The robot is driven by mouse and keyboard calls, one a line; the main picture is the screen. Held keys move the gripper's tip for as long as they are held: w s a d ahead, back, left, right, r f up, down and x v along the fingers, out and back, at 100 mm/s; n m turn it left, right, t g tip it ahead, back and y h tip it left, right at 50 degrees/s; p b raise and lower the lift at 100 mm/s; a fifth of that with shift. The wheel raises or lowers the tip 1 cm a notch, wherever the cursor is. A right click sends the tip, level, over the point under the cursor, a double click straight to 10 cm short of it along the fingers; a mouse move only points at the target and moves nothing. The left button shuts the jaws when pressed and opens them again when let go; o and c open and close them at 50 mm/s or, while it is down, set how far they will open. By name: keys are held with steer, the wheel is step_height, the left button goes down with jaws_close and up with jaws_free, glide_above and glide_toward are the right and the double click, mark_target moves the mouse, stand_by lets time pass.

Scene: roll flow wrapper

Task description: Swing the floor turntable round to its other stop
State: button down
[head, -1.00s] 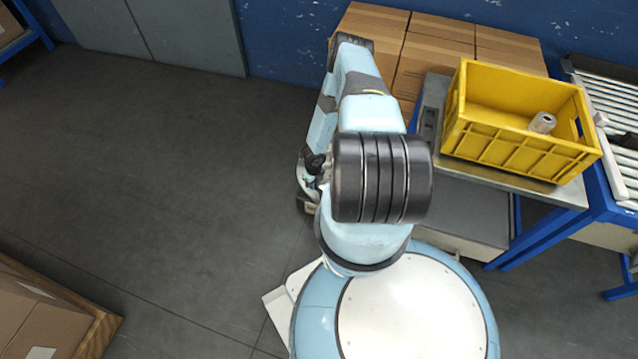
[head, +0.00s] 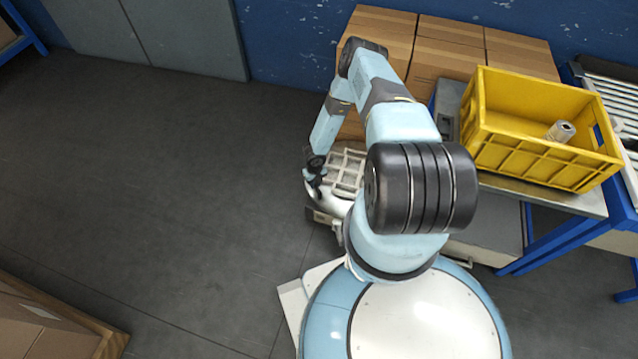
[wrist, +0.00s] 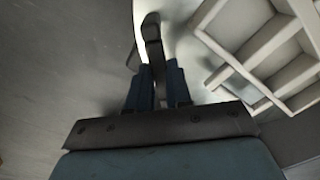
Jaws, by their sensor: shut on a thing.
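The floor turntable (head: 322,196) is low on the floor, left of my arm. Its pale round top also shows in the wrist view (wrist: 183,45). A pale open-framed rack (head: 347,166) sits on it, and the rack's bars fill the upper right of the wrist view (wrist: 272,45). My gripper (head: 315,176) is at the turntable's left edge. In the wrist view its blue fingers (wrist: 156,82) are shut on a dark upright handle (wrist: 152,32) beside the pale top. My arm hides the turntable's right side.
Cardboard boxes (head: 440,50) stand behind against the blue wall. A yellow crate (head: 535,160) holding a can (head: 561,131) is on a table at right. More boxes on a pallet (head: 113,345) are at lower left. The grey floor (head: 170,190) at left is clear.

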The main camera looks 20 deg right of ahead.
steer(key=shift+w+d, duration=0.1)
steer(key=shift+w, duration=0.1)
steer(key=c, duration=1)
jaws_free()
steer(key=shift+c, duration=0.2)
step_height(320, 180, up, 14)
steer(key=shift+f, duration=0.15)
